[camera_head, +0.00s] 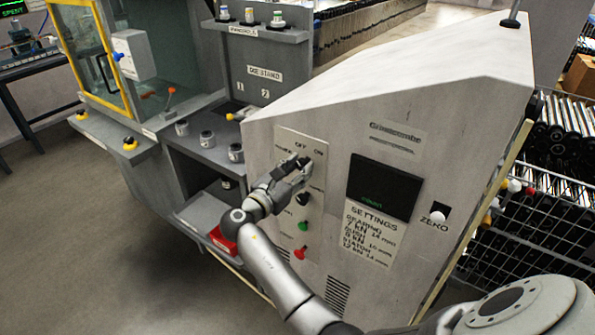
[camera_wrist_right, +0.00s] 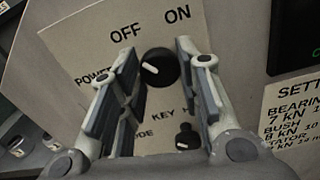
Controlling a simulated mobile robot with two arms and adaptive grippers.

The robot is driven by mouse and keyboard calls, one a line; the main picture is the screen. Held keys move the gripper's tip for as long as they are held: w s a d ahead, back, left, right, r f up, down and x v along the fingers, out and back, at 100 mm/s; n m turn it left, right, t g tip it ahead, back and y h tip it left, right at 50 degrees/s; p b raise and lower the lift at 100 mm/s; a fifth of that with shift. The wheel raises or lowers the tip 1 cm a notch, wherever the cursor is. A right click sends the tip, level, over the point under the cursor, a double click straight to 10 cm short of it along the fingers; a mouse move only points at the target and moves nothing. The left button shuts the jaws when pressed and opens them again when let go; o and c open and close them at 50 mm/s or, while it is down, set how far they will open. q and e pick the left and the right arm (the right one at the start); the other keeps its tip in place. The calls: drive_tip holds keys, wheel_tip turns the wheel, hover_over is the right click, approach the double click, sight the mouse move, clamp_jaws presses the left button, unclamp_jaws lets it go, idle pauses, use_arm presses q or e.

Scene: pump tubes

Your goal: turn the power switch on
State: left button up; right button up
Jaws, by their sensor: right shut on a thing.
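The power switch is a round black knob (camera_wrist_right: 158,70) with a white mark, set on the pale panel plate (camera_wrist_right: 85,50) under the words OFF and ON. Its mark points up and left, towards OFF. My right gripper (camera_wrist_right: 156,58) has its two fingers on either side of the knob and is shut on it. In the head view my right gripper (camera_head: 297,168) reaches to the upper part of the plate (camera_head: 318,150) on the grey cabinet (camera_head: 400,90), and its fingers hide most of the knob. My left gripper is not in view.
Below are a smaller key knob (camera_wrist_right: 187,137), a green button (camera_head: 303,225) and a red knob (camera_head: 300,253). A dark screen (camera_head: 383,187) and a white ZERO button (camera_head: 438,216) are to the right. A grey bench (camera_head: 205,150) with small parts stands left.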

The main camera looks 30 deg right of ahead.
drive_tip(key=m+b, duration=0.2)
drive_tip(key=m, duration=0.2)
drive_tip(key=shift+f+b, duration=0.15)
drive_tip(key=shift+b, duration=0.2)
drive_tip(key=shift+m+b, duration=5.4)
drive_tip(key=shift+m, duration=1)
drive_tip(key=o, duration=1.1)
drive_tip(key=shift+c, duration=0.2)
